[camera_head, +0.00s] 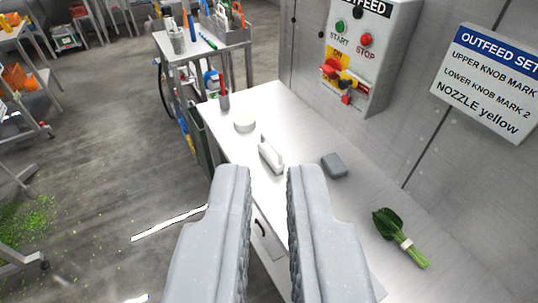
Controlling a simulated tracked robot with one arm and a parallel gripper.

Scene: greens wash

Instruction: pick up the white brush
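A white object that looks like the brush (270,157) lies on the pale metal table (300,135), with a narrow part pointing away from me; its bristles cannot be made out. My gripper (268,175) is open and empty, with its two grey fingers pointing toward the table. The brush shows just beyond the gap between the fingertips, apart from them. The fingers hide part of the table's near side.
A round whitish tub (244,121) stands behind the brush, and a grey block (334,165) lies to its right. Banded greens (400,238) lie at the right. A control box (365,50) and sign (490,80) are on the wall. A tool cart (190,48) stands behind.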

